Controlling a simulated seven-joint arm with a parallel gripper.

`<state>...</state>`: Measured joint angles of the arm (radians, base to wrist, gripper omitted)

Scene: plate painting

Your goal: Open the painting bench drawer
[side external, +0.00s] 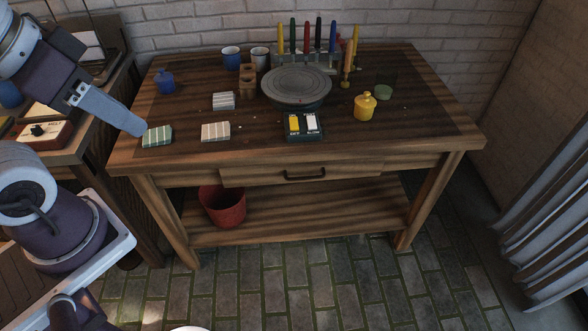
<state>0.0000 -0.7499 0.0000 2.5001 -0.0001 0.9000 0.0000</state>
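The wooden painting bench (440,130) stands in the middle of the side external view. Its drawer (255,175) is in the front, under the top, with a dark bar handle (304,175). The drawer front looks about flush with the bench, so it appears closed. My gripper (140,130) is at the upper left, by the bench's left end near a green striped cloth (157,136). It is well to the left of the handle and not touching it. Its fingers are seen edge-on, so I cannot tell whether they are open.
On the bench are a grey turntable (298,84), a rack of coloured tools (318,52), a yellow jar (365,106), a blue pot (165,81) and a small paint box (303,126). A red bucket (223,208) sits on the lower shelf. The floor before the drawer is clear.

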